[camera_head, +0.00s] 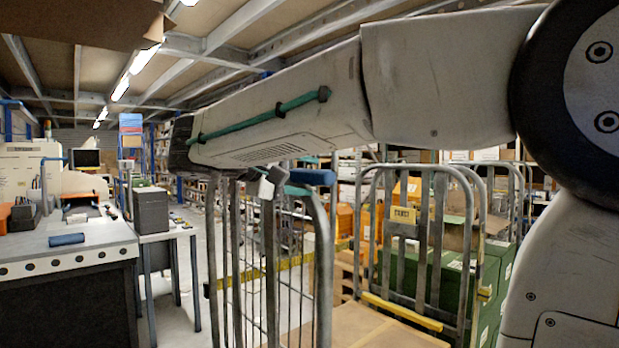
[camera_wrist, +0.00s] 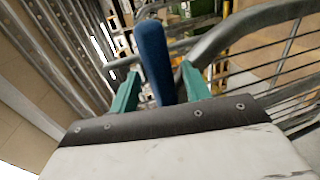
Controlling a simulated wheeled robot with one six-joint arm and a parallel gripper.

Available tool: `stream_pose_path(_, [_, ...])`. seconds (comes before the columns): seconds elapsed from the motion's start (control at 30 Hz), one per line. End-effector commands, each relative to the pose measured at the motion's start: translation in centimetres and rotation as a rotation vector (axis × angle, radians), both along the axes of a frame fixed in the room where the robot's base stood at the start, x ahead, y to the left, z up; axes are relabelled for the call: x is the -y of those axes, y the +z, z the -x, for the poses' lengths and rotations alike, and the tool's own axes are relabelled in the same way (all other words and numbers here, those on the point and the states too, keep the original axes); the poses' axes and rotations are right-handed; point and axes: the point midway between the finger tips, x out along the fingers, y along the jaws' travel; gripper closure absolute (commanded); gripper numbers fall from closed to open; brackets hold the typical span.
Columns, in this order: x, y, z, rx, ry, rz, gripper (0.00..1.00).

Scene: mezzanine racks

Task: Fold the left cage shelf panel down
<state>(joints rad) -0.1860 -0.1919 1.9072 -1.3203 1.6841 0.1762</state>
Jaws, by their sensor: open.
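The left cage (camera_head: 323,265) stands upright below my forearm, with a grey tube frame and thin wires. Upright grey bars (camera_head: 270,275) show inside its outline; I cannot tell clearly which of them belong to the shelf panel. A blue handle (camera_head: 312,177) sits at the top of this cage. My gripper (camera_head: 303,175) is at the handle, partly hidden in the head view. In the wrist view, its two teal fingers are open, one on each side of the blue handle (camera_wrist: 155,62). I cannot tell whether either finger touches it.
A second cage (camera_head: 465,240) with green and yellow boxes stands to the right. A brown surface with a yellow strip (camera_head: 400,312) lies before it. A workbench (camera_head: 70,240) with a blue roll stands at the left. Some clear floor shows between bench and left cage.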

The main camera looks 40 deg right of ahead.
Motion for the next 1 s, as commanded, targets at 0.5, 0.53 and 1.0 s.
stream_pose_path(0.5, [1.8, -0.4, 0.0, 0.000, 0.000, -0.002, 0.64])
stream_pose_path(0.53, [1.8, -0.4, 0.0, 0.000, 0.000, -0.002, 0.72])
stream_pose_path(1.0, [2.9, -0.5, -0.4, -0.003, 0.016, -0.037, 1.00])
